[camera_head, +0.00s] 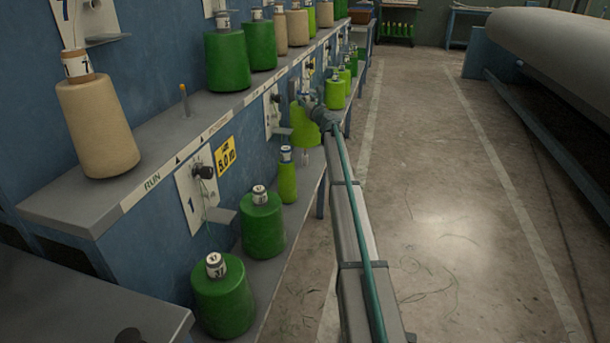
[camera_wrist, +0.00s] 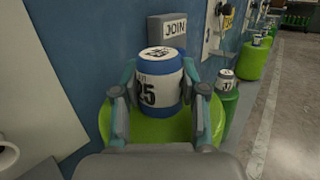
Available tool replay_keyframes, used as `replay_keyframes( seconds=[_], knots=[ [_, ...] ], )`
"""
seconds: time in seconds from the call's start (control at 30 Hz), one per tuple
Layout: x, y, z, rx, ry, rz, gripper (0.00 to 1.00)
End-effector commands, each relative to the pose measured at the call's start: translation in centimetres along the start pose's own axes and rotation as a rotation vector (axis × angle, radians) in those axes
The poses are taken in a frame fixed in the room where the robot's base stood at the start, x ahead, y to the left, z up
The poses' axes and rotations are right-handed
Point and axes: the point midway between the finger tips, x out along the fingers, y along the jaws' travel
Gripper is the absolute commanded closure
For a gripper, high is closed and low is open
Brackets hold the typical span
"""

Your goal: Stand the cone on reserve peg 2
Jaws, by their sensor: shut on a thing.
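My gripper (camera_head: 308,101) is shut on a lime green cone (camera_head: 304,128) and holds it upright beside the machine's blue front, above the lower shelf. In the wrist view my gripper's fingers (camera_wrist: 158,97) close on the cone's blue top (camera_wrist: 159,82), whose white label reads 25. The lime yarn (camera_wrist: 158,130) spreads below. The lower shelf (camera_head: 292,212) shows under the held cone in the head view. I cannot tell which spot is reserve peg 2; no readable peg number shows there, and the cone's underside is hidden in the wrist view.
The upper shelf holds a beige cone (camera_head: 97,128) and a bare orange-tipped peg (camera_head: 184,102). A JOIN box (camera_wrist: 174,30) is behind. The aisle is clear.

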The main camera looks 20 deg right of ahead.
Motion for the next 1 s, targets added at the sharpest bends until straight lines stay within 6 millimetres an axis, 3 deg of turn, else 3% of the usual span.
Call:
replay_keyframes(
  seconds=[1.0],
  knots=[
    [-1.3,0.0,-8.7,0.002,-0.003,0.001,1.0]
  ],
)
